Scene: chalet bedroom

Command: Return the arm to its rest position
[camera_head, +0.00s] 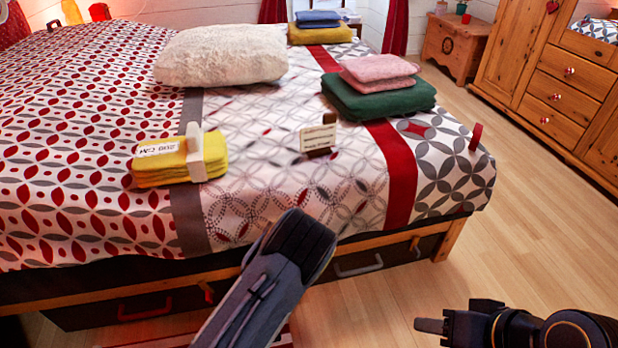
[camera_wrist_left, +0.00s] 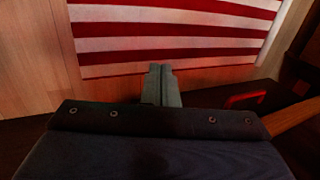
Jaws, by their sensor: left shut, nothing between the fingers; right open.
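My right gripper (camera_head: 432,326) is at the lower right in the head view, over the wooden floor, pointing left. It is open with nothing in it and apart from the bed. A grey link of my own arm (camera_head: 268,285) rises at the bottom middle, in front of the bed's near side. My left gripper is not visible in the head view. In the left wrist view its fingers (camera_wrist_left: 161,85) are together and empty, with a red-and-white striped cloth or rug (camera_wrist_left: 170,43) beyond them.
The bed (camera_head: 110,225) carries yellow folded cloths (camera_head: 150,172), a small card (camera_head: 317,138), a white pillow (camera_head: 222,55), green (camera_head: 378,100) and pink (camera_head: 378,72) cloths. A wooden cabinet (camera_head: 550,75) stands at right. The floor (camera_head: 520,240) between is clear.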

